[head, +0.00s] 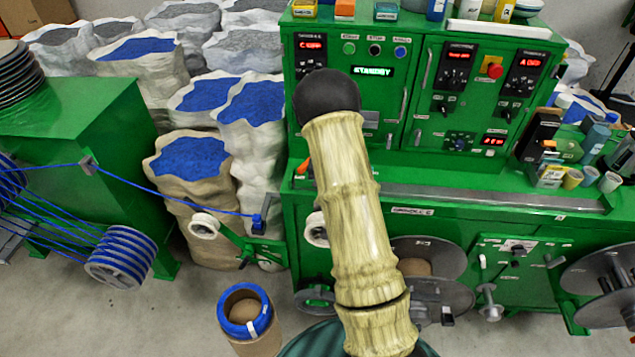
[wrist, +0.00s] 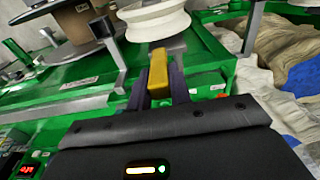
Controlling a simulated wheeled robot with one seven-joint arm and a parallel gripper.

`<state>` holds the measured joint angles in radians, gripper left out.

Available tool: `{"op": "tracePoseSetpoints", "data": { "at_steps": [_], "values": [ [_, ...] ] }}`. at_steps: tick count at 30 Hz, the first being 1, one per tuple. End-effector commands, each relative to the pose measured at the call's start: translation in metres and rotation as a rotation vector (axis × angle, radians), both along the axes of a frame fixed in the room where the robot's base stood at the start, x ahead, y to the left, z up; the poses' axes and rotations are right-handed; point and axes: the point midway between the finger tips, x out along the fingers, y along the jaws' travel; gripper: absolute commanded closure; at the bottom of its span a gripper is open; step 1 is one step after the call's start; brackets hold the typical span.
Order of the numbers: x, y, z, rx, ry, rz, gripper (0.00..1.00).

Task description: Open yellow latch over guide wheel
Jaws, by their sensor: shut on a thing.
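In the wrist view, the yellow latch (wrist: 158,72) sits between the two dark fingers of my gripper (wrist: 160,82), which is shut on it. The white guide wheel (wrist: 155,20) is just beyond the latch, at the top edge of that view. In the head view, my pale arm hides my gripper and the latch. A white wheel (head: 316,236) shows partly behind the arm there. Another white wheel (head: 204,225) is farther left on a green bracket. I cannot tell for certain which one the wrist view shows.
The green machine (head: 470,225) with control panels fills the centre and right. A blue cable (head: 170,196) runs from the left reel (head: 124,257) to a blue clip (head: 258,224). Bags of blue granules (head: 190,158) stand behind. A blue-rimmed roll (head: 243,308) stands on the floor.

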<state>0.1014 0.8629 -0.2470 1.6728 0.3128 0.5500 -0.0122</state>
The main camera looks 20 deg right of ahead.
Motion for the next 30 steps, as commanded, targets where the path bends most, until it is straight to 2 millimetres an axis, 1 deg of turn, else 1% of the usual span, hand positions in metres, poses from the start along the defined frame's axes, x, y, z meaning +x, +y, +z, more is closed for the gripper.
{"op": "tracePoseSetpoints", "data": {
  "at_steps": [5, 14, 15, 18, 26, 30],
  "values": [
    [-0.0028, -0.0062, 0.0001, 0.013, 0.017, -0.008, 1.00],
    [-0.0036, -0.0080, -0.0002, 0.014, 0.019, -0.012, 1.00],
    [-0.0036, -0.0080, -0.0002, 0.014, 0.019, -0.012, 0.76],
    [-0.0037, -0.0080, -0.0002, 0.014, 0.019, -0.012, 0.58],
    [-0.0038, -0.0076, -0.0002, 0.013, 0.019, -0.011, 0.58],
    [-0.0034, -0.0072, 0.0042, 0.012, 0.016, -0.011, 0.58]
  ]
}}
